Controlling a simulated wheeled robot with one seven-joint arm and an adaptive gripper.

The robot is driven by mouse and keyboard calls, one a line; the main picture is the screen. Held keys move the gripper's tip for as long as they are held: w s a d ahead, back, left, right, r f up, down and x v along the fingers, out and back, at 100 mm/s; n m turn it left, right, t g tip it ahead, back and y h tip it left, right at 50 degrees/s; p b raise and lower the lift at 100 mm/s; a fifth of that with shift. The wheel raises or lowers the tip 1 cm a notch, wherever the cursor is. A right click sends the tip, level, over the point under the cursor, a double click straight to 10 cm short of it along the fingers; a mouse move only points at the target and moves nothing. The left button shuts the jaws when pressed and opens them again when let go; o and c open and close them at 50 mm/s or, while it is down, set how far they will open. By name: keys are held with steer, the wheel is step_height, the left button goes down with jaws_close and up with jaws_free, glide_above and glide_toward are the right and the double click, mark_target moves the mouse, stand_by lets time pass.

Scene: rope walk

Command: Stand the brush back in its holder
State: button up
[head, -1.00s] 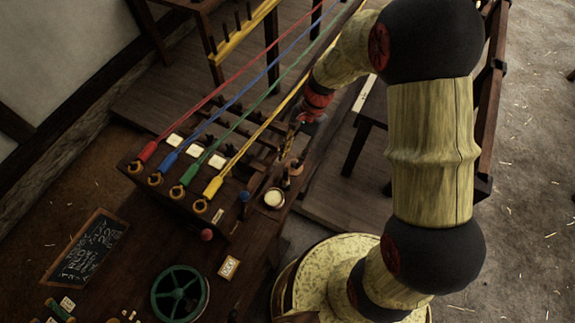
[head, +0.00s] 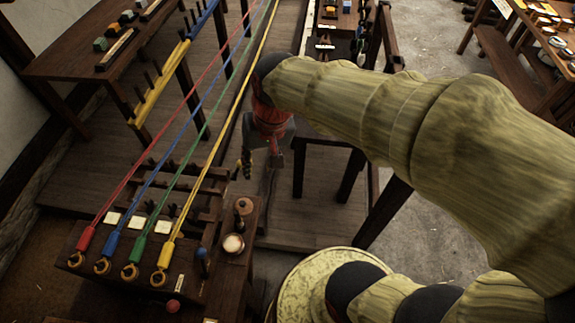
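My gripper (head: 262,158) hangs below the red wrist at the end of my arm, over the gap beyond the right end of the rope bench. A narrow dark-and-yellow piece hangs at its left side. I cannot tell whether this is a finger or the brush. Its grip is too small and dark to read. A small brown round wooden piece (head: 243,207), possibly the holder, stands on the bench's right side, below and left of my gripper and apart from it. I cannot make out the brush for certain.
A pot with pale contents (head: 233,243) stands in front of the brown piece. Red, blue, green and yellow strands (head: 215,135) stretch from the bench hooks to the back. A blue-topped peg (head: 202,255) and red knob (head: 173,306) are nearby. A dark stool (head: 325,145) stands right.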

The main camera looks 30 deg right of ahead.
steer(key=s+d+r+n+t+h, duration=0.1)
steer(key=s+d+r+n+t, duration=0.2)
steer(key=s+r, duration=0.3)
steer(key=shift+s+h, duration=0.3)
steer(key=shift+s, duration=0.6)
steer(key=shift+d, duration=0.1)
